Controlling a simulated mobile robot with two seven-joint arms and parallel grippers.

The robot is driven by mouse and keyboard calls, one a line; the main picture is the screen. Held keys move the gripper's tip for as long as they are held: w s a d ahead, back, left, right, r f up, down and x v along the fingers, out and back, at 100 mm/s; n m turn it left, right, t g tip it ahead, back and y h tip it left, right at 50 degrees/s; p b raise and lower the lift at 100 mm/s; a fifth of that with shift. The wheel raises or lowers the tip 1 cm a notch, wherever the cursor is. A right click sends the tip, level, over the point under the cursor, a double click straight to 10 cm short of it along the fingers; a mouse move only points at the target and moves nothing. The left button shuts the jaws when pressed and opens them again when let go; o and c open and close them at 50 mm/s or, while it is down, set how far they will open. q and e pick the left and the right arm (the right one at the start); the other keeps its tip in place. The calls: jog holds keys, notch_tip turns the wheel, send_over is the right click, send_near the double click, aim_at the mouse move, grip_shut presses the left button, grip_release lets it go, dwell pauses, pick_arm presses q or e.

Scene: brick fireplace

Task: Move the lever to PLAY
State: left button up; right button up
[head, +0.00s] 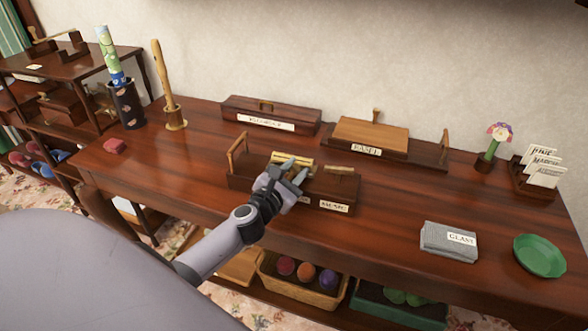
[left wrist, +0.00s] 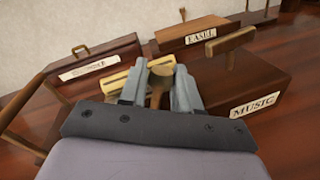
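A dark wooden music box (head: 240,182) stands mid-table, with a MUSIC label (head: 333,206); its side also shows in the left wrist view (left wrist: 266,78). A brass cylinder (head: 298,160) lies on it, and a T-shaped wooden bar (head: 340,169) stands towards its right end. My left gripper (head: 296,172) is over the middle of the box, fingers apart. In the left wrist view, a short wooden post (left wrist: 160,85) shows between the fingers; I cannot tell whether they touch it. My gripper hides part of another label, and I cannot read PLAY anywhere. My right gripper is not in view.
A long lidded box (head: 270,108) and the EASEL box (head: 370,134) stand behind. A wooden upright handle (head: 237,150) rises at the music box's left end. The grey GLASS stack (head: 447,240) and green bowl (head: 540,256) lie right.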

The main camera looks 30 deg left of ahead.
aim_at(292, 174)
pick_arm(q)
jog(key=shift+o, duration=0.8)
jog(key=shift+s+d+r, duration=0.1)
jog(key=shift+s+d, duration=0.1)
jog(key=shift+s, duration=1.6)
jog(key=shift+s+d, duration=0.15)
jog(key=shift+s, duration=1.6)
jog(key=s+d+f+m+g+h, duration=0.2)
jog(key=s+d+f+m, duration=0.4)
jog(key=m, duration=1.1)
jog(key=s+d+f+m+g+h, duration=0.1)
jog(key=s+d+f+m+g, duration=0.4)
jog(key=s+f+m, duration=0.5)
jog(key=s+d+m, duration=0.2)
jog(key=s+m, duration=0.1)
jog(key=m, duration=0.4)
jog(key=shift+h, duration=0.4)
